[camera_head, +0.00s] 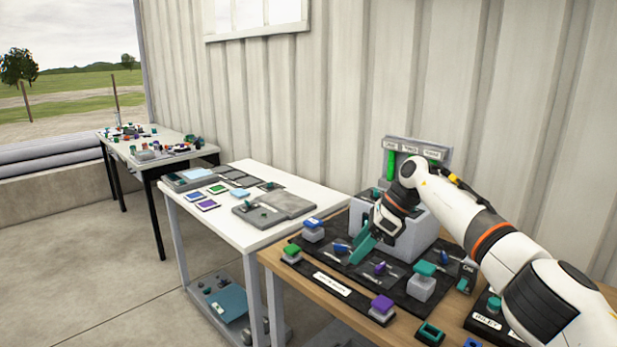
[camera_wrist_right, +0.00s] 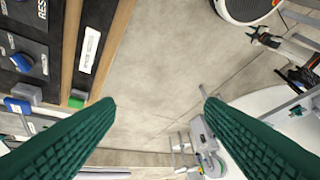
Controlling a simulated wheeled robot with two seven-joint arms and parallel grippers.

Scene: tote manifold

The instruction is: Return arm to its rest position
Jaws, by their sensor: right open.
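My right arm comes in from the right in the head view and reaches over the wooden table. Its right gripper (camera_head: 365,243) has green fingers and hangs above the black panel (camera_head: 341,269), in front of a grey box (camera_head: 420,235). My left gripper is in neither view.
The panel carries a purple-topped block (camera_head: 382,304), a teal-topped block (camera_head: 424,270) and a green-topped block (camera_head: 291,250). A white table (camera_head: 300,200) with flat tiles stands to the left. A cluttered table (camera_head: 190,155) is farther back. The floor at left is clear.

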